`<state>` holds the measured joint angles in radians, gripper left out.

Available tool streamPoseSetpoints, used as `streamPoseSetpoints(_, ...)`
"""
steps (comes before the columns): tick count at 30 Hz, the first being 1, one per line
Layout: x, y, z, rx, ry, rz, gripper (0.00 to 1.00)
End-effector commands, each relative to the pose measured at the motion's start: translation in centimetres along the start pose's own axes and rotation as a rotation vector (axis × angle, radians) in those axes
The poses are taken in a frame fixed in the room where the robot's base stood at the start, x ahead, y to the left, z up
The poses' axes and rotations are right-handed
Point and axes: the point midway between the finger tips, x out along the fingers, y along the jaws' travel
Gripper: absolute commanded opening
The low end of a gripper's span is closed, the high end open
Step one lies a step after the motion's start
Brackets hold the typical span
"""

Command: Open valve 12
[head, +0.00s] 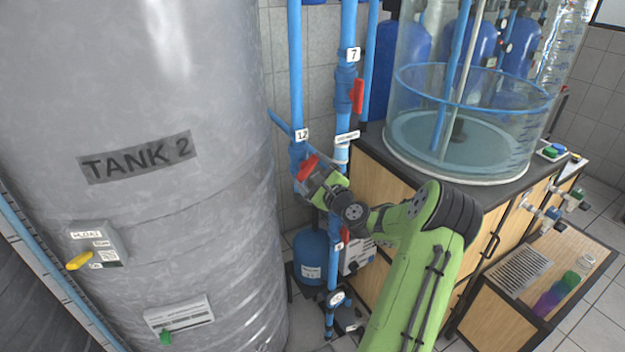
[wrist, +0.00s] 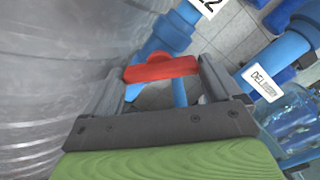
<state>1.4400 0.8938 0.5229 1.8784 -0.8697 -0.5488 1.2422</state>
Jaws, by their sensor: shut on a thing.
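Valve 12 is on a blue vertical pipe, below a white label reading 12 (head: 301,134). Its red handle (head: 308,166) shows in the head view at my gripper's tip. In the wrist view the red handle (wrist: 161,69) lies crosswise between the two fingers. My gripper (head: 312,176) is shut on the red handle, with a finger near each end of it. In the wrist view the gripper (wrist: 160,88) has its grey fingers on either side of the handle. The blue valve body (wrist: 172,32) is behind and above the handle.
The large grey tank 2 (head: 150,230) stands close on the left. Valve 7's red handle (head: 357,96) is up and right on a neighbouring pipe. A wooden cabinet (head: 385,180) with a clear cylindrical tank (head: 460,150) on top stands to the right.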

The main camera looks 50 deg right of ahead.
Motion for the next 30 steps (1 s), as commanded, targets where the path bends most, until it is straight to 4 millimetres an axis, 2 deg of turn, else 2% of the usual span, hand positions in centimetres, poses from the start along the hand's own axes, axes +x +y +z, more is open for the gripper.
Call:
streamPoseSetpoints(18, 0.00, 0.33, -0.29, -0.558, 0.000, 0.000, 0.61)
streamPoseSetpoints(30, -0.01, 0.20, -0.21, -0.752, 0.001, 0.002, 0.61)
